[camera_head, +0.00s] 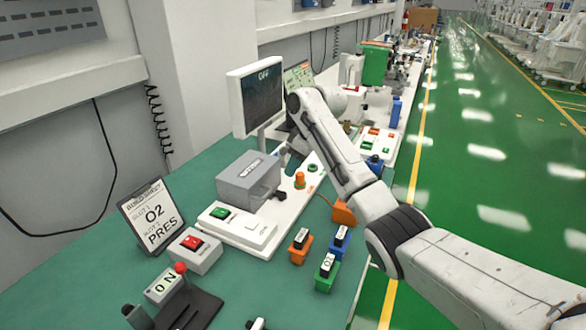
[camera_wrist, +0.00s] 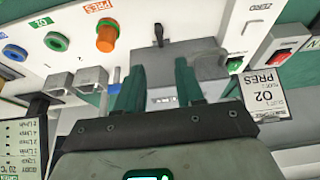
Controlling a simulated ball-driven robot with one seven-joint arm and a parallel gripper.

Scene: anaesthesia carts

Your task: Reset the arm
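My white arm (camera_head: 340,155) reaches in from the right over the green bench, and its wrist end is beside the monitor (camera_head: 256,97). In the wrist view, my gripper (camera_wrist: 161,72) has two green fingers standing apart with nothing visible held between them. Behind the fingers is the grey box (camera_wrist: 203,62), which is also left of the arm's end in the head view (camera_head: 245,172). In the head view, the fingers are too small and partly hidden to make out clearly.
A build sheet (camera_head: 153,216) reads O2 and PRES. A red-switch box (camera_head: 194,250) and a white panel with a green switch (camera_head: 236,226) stand nearby. Orange (camera_head: 299,248), blue (camera_head: 338,243) and green (camera_head: 325,277) blocks sit near the bench's right edge.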

